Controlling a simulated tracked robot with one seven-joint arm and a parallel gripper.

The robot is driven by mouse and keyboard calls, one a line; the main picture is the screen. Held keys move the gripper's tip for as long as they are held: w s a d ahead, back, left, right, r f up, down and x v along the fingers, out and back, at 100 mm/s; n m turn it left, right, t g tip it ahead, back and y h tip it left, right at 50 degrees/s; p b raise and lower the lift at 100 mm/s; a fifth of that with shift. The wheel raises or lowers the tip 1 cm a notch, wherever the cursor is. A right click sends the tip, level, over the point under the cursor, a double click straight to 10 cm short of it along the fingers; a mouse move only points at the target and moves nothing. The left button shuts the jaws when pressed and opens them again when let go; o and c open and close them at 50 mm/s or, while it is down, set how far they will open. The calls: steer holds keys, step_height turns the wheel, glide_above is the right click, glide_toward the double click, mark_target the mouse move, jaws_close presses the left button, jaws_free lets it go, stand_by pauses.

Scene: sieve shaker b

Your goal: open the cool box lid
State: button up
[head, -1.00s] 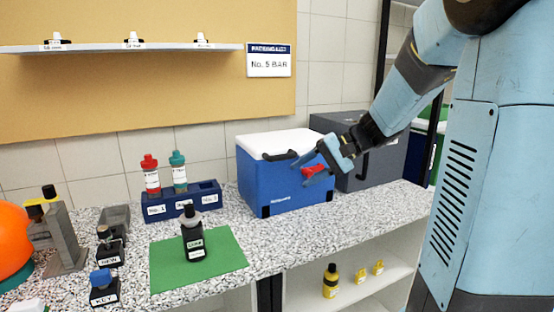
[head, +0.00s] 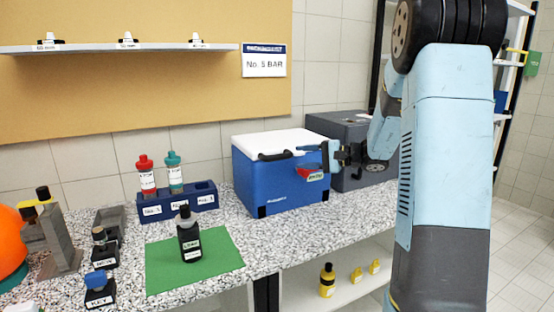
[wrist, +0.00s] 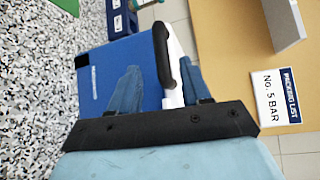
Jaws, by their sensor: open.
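The blue cool box (head: 262,185) stands on the speckled bench with its white lid (head: 280,140) shut. A black handle (head: 275,156) runs along the lid's front edge. My gripper (head: 308,160) is open at the right part of the box front, near that edge. In the wrist view the cool box (wrist: 105,75) lies ahead, and the handle (wrist: 160,52) appears between the two blue fingers of my gripper (wrist: 160,66). I cannot tell whether they touch it. A strip of the white lid (wrist: 174,70) shows beside the handle. My gripper hides part of the box's right side.
A dark grey box (head: 350,125) stands close at the right of the cool box. A blue rack (head: 178,203) with red-capped and teal-capped bottles is to the left. A black bottle (head: 189,240) stands on a green mat (head: 225,262). A shelf (head: 110,48) hangs above.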

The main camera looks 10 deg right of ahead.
mark_target(281, 158)
steer(key=x, duration=0.9)
steer(key=shift+w+a, duration=0.1)
steer(key=shift+a, duration=0.15)
jaws_close()
steer(key=shift+f, duration=0.1)
